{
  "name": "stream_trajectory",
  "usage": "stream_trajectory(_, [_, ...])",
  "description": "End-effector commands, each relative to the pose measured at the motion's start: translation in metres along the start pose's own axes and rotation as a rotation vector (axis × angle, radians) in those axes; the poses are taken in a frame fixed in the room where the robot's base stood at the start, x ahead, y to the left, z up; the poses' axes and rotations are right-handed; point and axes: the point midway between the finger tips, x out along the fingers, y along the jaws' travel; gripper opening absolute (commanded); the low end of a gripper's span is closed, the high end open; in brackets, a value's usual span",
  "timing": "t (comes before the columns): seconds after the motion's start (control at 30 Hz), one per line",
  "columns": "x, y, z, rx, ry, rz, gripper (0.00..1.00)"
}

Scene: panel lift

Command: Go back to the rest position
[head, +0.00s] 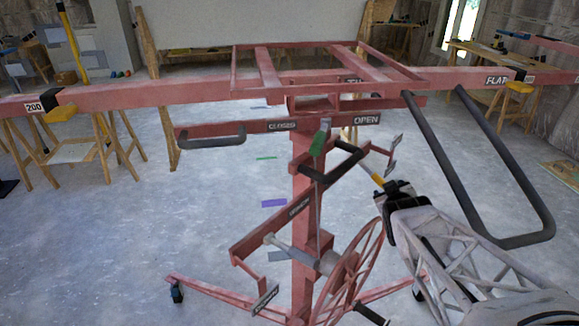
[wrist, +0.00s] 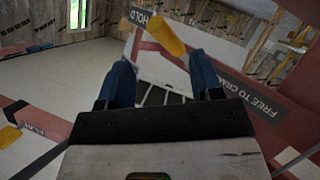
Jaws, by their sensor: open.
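My gripper (head: 388,192) is at the end of my white lattice arm, right of the red panel lift's mast (head: 306,208). In the wrist view its two blue fingers (wrist: 161,62) stand apart with nothing between them. A yellow-ended lever (head: 377,177) is just off the gripper's tip. In the wrist view its yellow grip (wrist: 157,35) is ahead of the fingertips, near a plate reading HOLD and FREE TO CRANK (wrist: 265,95). Whether a finger touches the grip is unclear.
The lift's red crank wheel (head: 362,272) is left of my arm. A dark bent bar (head: 535,195) hangs at the right. The long red crossbar (head: 170,90) spans above. Black handles (head: 215,138) stick out by the mast. Sawhorses (head: 75,150) stand behind; the floor at left is mostly clear.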

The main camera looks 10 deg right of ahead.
Motion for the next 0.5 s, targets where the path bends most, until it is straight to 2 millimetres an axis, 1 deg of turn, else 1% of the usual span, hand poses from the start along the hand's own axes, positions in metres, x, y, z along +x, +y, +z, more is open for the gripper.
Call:
stream_trajectory(0.17, [-0.003,-0.001,-0.002,0.004,-0.007,-0.004,0.6])
stream_trajectory(0.27, [-0.009,-0.002,-0.006,0.013,-0.025,-0.013,0.6])
stream_trajectory(0.37, [-0.019,-0.005,-0.013,0.027,-0.054,-0.029,0.6])
stream_trajectory(0.5, [-0.041,-0.01,-0.025,0.056,-0.118,-0.062,0.6])
